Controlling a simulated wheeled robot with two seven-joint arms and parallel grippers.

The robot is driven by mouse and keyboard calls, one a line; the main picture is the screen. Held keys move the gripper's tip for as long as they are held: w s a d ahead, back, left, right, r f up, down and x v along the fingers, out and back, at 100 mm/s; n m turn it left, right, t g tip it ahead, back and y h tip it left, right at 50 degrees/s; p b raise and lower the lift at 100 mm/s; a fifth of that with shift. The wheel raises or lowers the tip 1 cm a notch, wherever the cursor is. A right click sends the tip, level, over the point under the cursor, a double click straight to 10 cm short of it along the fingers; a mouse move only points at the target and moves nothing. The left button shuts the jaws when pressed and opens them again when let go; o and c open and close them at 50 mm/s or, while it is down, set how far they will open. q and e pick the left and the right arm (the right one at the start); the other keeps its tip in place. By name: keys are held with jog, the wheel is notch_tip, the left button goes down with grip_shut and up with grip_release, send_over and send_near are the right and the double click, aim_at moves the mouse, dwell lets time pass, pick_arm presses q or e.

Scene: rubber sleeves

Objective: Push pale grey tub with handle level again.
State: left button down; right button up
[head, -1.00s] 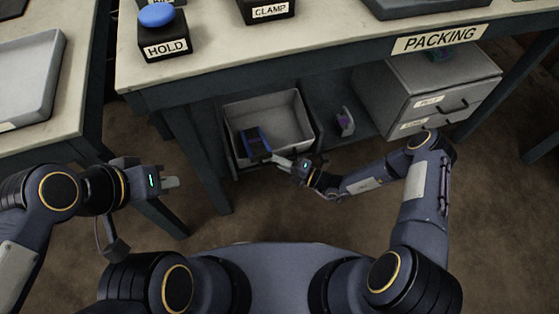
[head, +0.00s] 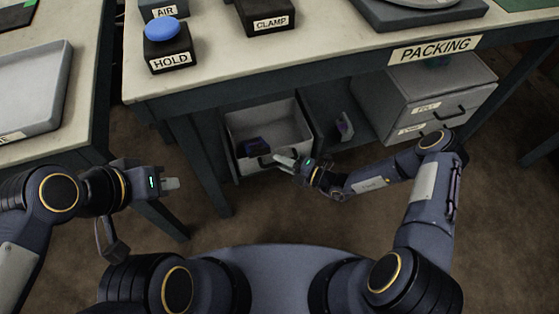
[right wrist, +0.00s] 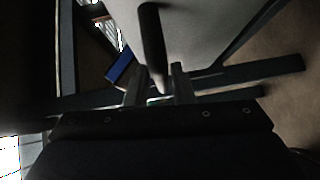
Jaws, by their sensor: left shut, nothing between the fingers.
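The pale grey tub (head: 290,122) sits in the left bay of the shelf under the bench, open top toward me. Whether it is level is hard to tell from above. A dark blue object (head: 253,147) lies inside it. My right gripper (head: 281,161) is at the tub's near side. In the right wrist view its two fingers (right wrist: 159,86) stand apart, with the dark bar handle (right wrist: 152,45) between them and small gaps showing. The tub's pale wall (right wrist: 200,30) is behind. My left gripper (head: 172,184) is shut and empty, left of the bench leg.
The bench (head: 310,60) carries a HOLD button (head: 168,50) and a CLAMP box (head: 265,18). A bluish-purple item (head: 344,126) is in the middle bay, and grey drawers (head: 430,100) are on the right. A bench leg (head: 200,165) stands left of the tub. The floor in front is clear.

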jog(key=p+v, duration=0.1)
jog(key=v, duration=0.5)
jog(key=shift+s+d, duration=0.2)
jog(key=shift+d, duration=0.2)
jog(key=shift+r, duration=0.15)
jog(key=s+d+r+n+g+h, duration=0.1)
jog(key=s+d+r+n+g, duration=0.1)
jog(key=r+n, duration=0.6)
jog(key=s+d+r+n+g+h, duration=0.1)
jog(key=d+r+n+g, duration=0.15)
jog(key=r+n, duration=0.5)
jog(key=s+d+r+n+g+h, duration=0.1)
jog(key=s+d+r+n+g, duration=0.15)
jog(key=r+n, duration=0.55)
jog(key=s+d+r+n+t+h, duration=0.35)
jog(key=s+r+n, duration=0.25)
jog(key=s+n, duration=0.25)
jog(key=s+d+r+n+t+h, duration=0.2)
jog(key=s+d+r+n+h, duration=0.25)
jog(key=s+r+n, duration=0.35)
notch_tip(320, 180, up, 23)
jog(key=w+p, duration=0.1)
jog(key=p, duration=2.4)
jog(key=shift+a+n+g, duration=0.3)
jog(key=shift+a+g, duration=0.05)
jog(key=shift+a, duration=0.1)
